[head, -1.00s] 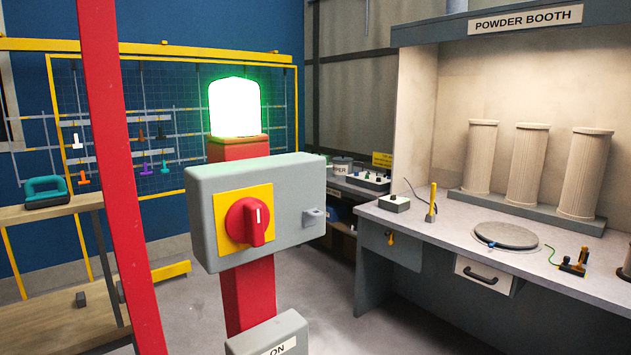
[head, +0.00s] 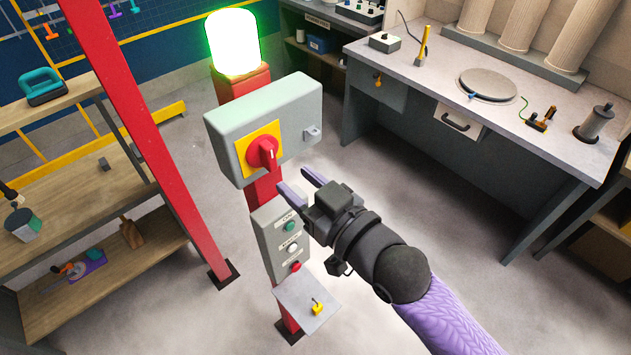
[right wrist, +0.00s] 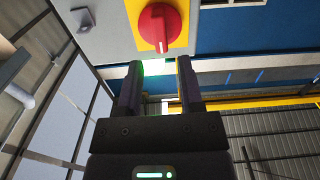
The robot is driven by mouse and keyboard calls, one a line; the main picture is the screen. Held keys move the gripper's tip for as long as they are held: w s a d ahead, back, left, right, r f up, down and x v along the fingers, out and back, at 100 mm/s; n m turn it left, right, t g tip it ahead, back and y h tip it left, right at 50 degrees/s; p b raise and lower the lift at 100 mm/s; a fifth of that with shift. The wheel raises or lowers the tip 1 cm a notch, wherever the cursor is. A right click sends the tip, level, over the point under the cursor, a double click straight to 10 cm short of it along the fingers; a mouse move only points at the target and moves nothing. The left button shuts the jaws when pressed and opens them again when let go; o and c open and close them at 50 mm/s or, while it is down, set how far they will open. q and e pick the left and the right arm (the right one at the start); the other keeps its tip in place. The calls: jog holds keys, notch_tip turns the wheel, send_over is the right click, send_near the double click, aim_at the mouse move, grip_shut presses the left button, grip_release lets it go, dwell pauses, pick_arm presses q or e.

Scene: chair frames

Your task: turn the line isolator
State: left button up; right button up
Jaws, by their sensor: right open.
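The line isolator is a red rotary knob (head: 263,153) on a yellow plate (head: 246,146), on the front of a grey box (head: 222,124) on a red post. The knob carries a white mark. My right gripper (head: 297,182) is open and empty, just below and to the right of the knob, apart from it. In the right wrist view the knob (right wrist: 160,26) is at the top, beyond the gap between my open fingers (right wrist: 158,85). My left gripper is out of view.
A lit green lamp (head: 233,42) tops the post. Below the box are a button panel (head: 267,234) and a small shelf with a yellow item (head: 317,307). A red upright (head: 150,145) stands at left, a workbench (head: 398,80) at right. Open floor lies between.

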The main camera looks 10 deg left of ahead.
aim_at(274, 161)
jog(key=b+x, duration=0.1)
jog(key=x, duration=0.5)
jog(key=shift+b, duration=0.3)
jog(key=shift+a, duration=0.1)
grip_shut()
jog(key=n, duration=0.3)
jog(key=shift+n, duration=0.3)
jog(key=n, duration=0.8)
jog(key=shift+w, duration=0.1)
jog(key=n, duration=0.5)
jog(key=shift+c, duration=1)
grip_release()
jog(key=shift+f+n, duration=0.1)
jog(key=shift+n, duration=0.4)
jog(key=o, duration=0.4)
jog(key=shift+o, duration=0.2)
